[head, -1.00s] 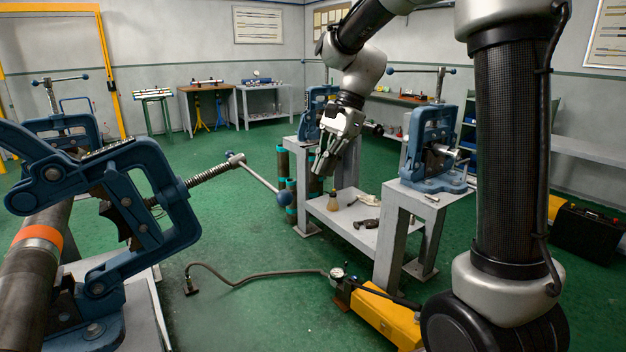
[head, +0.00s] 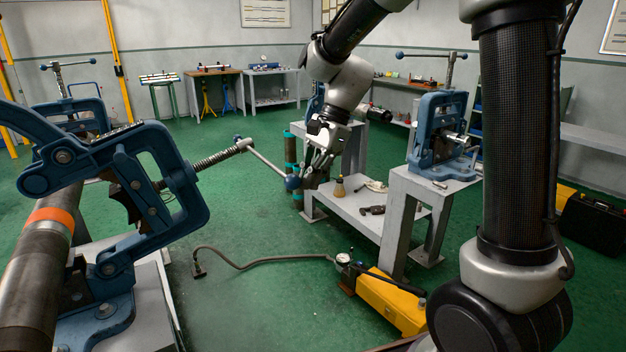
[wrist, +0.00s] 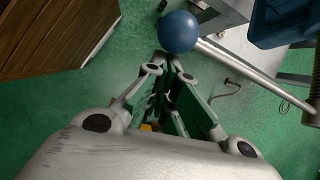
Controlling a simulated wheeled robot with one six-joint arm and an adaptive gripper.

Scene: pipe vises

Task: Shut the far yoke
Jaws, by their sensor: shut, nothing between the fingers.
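The nearest vise's blue yoke (head: 165,185) stands tilted open at the left of the head view, its screw pointing to the right. The screw's steel crossbar (head: 268,163) ends in a blue ball (head: 293,182). A dark pipe with an orange band (head: 52,216) lies in that vise's blue base (head: 103,290). My gripper (head: 318,176) is shut and empty, and appears just right of the ball in the head view. In the wrist view the ball (wrist: 179,32) is just beyond the shut fingertips (wrist: 169,65); I cannot tell whether they touch.
Another blue vise (head: 440,135) stands on a grey bench at right, and one (head: 75,115) at far left. A yellow pump (head: 390,300) with a hose lies on the green floor. A low shelf (head: 350,205) holds small tools. Open floor (head: 235,215) lies between.

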